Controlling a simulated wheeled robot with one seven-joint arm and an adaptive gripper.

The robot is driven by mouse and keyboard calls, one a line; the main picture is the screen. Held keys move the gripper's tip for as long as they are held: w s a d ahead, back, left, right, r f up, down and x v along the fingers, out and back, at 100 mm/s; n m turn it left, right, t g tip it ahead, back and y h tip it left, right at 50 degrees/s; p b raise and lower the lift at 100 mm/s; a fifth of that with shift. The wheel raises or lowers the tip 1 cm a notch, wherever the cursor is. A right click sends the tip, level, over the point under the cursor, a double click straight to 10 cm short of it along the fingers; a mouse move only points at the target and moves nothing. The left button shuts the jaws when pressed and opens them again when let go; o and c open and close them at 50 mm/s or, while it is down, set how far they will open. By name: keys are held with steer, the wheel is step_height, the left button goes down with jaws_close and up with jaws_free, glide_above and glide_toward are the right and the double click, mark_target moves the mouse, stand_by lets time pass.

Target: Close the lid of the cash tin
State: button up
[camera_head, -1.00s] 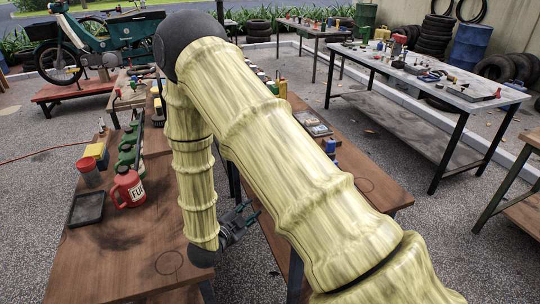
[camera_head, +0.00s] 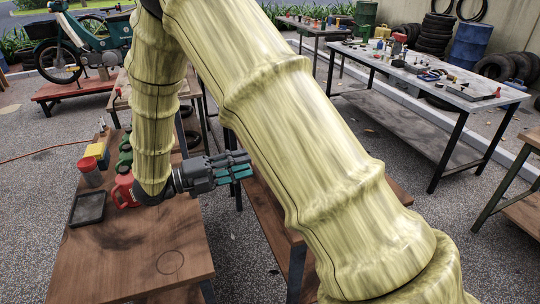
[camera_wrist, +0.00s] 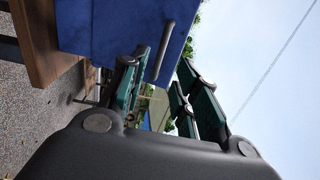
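In the wrist view a large blue panel with a dark bar handle, apparently part of the cash tin (camera_wrist: 105,28), fills the upper left, close ahead of my fingers. The picture is rolled, with a wooden bench edge at its left. Whether this panel is the lid, and how far the lid stands open, I cannot tell. My gripper (camera_wrist: 162,62) has its teal-padded fingers apart, with nothing held between them. In the head view my gripper (camera_head: 248,166) points right above the gap between two brown benches. The tin is not visible there; my arm covers much of the right bench.
The left bench (camera_head: 135,255) holds a black tray (camera_head: 88,208), a red fuel can (camera_head: 122,190) and a red-lidded jar (camera_head: 89,172). Its near end is clear. The right bench (camera_head: 262,215) is mostly hidden. A grey-topped table (camera_head: 430,75) with small items stands farther right.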

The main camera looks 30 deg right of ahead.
steer(key=p+x, duration=0.2)
steer(key=x, duration=0.6)
steer(key=shift+d, duration=0.15)
jaws_close()
